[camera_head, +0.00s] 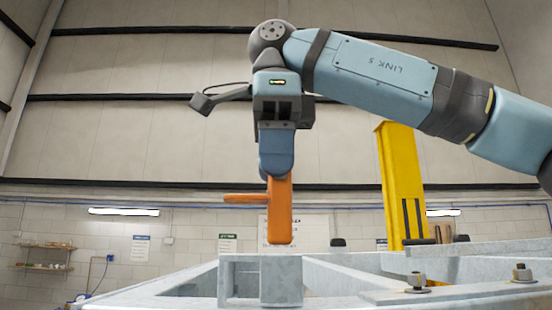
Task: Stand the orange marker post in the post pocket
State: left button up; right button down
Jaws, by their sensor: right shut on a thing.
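The orange marker post (279,212) hangs upright below my right gripper (276,172). A short orange arm sticks out from the post to the left. The gripper points down and is shut on the post's upper end. The post pocket (281,280) looks to be the grey square box on the trailer frame, almost straight below the post. The post's lower end shows just above the pocket's top edge; I cannot tell how far apart they are in depth. The pocket's opening is hidden from this low angle. My left gripper is not in view.
The grey trailer frame (175,284) spreads across the bottom, with beams and bolts (416,281) at the right. A yellow upright post (401,185) stands behind at the right. A wall shelf (44,258) is far off at the left. The space left of the orange post is clear.

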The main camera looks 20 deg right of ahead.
aim_at(276, 206)
jog(key=shift+s+f, duration=0.1)
jog(key=shift+f+b, duration=1.45)
jog(key=shift+f, duration=0.8)
jog(key=shift+f, duration=0.35)
jog(key=c, duration=0.8)
grip_release()
